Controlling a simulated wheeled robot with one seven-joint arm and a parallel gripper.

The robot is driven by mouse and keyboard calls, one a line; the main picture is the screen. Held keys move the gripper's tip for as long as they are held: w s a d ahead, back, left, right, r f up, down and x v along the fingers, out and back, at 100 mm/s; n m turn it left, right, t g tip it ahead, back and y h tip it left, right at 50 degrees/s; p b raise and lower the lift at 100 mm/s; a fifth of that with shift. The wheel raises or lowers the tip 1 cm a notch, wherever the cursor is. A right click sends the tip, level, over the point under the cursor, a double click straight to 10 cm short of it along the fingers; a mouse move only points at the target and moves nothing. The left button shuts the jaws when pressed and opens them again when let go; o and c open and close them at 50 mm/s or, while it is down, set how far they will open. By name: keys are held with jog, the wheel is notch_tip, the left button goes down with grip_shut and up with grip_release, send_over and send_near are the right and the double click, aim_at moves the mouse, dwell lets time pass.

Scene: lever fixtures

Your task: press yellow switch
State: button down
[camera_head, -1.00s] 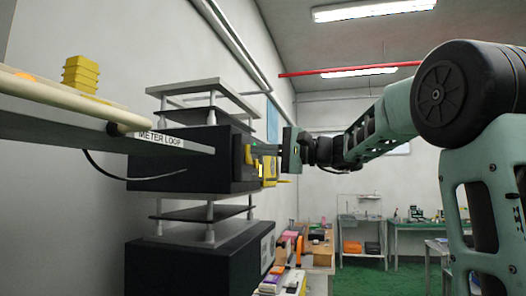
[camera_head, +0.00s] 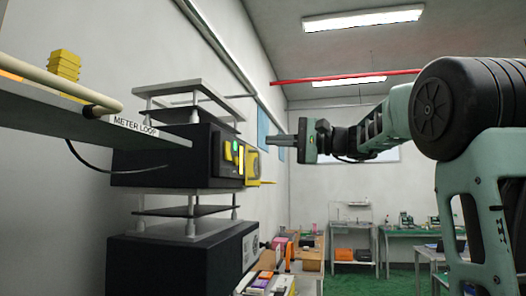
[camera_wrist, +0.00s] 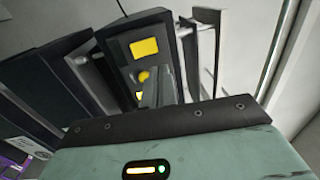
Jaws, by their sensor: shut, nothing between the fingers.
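A black box unit (camera_head: 160,158) on the rack at left carries a front panel with yellow parts. In the head view a yellow piece (camera_head: 251,163) stands out from its right edge, beside a bright lit strip and a green patch. The wrist view shows a yellow rectangle (camera_wrist: 145,47) on the dark panel, with smaller yellow parts (camera_wrist: 143,76) below it, partly hidden by my fingers. I cannot tell which yellow part is the switch. My gripper (camera_head: 272,139) is shut and empty, pointing left, just right of and slightly above the yellow piece, seemingly apart from it.
A grey shelf labelled METER LOOP (camera_head: 135,124) juts in from the left, with a pale rod and yellow stacked block (camera_head: 64,68). Another black unit (camera_head: 180,262) sits below. Benches (camera_head: 410,232) stand at the back. Open space lies right of the rack.

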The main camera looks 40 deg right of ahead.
jog(key=shift+r+b+v, duration=0.2)
jog(key=shift+b+v, duration=0.1)
jog(key=shift+v, duration=0.75)
jog(key=shift+r+b+v, duration=0.2)
jog(key=shift+b+v, duration=0.1)
jog(key=shift+v, duration=0.75)
jog(key=w+a+f+n+g, duration=0.1)
jog(key=w+a+f+g, duration=0.15)
jog(key=a+f, duration=0.55)
jog(key=w+a+f+g, duration=0.1)
jog(key=a+f+g, duration=0.3)
jog(key=a+f, duration=0.4)
jog(key=s+a+f+n+g+h+b, duration=0.1)
jog(key=s+a+f+n+g, duration=0.1)
jog(key=a+f, duration=0.4)
jog(key=s+a+f+n+g+h+b, duration=0.1)
jog(key=s+a+f+g+h, duration=0.2)
jog(key=f, duration=0.5)
jog(key=s+a+f+n+g+h, duration=0.1)
jog(key=s+a+f+n+h, duration=0.2)
jog(key=s+f+n, duration=0.4)
jog(key=s+a+f+n+g+h+b, duration=0.1)
jog(key=s+a+f+n+h, duration=0.3)
jog(key=s+f, duration=1.2)
jog(key=a+n+g, duration=0.1)
jog(key=n, duration=0.2)
jog(key=shift+f, duration=0.4)
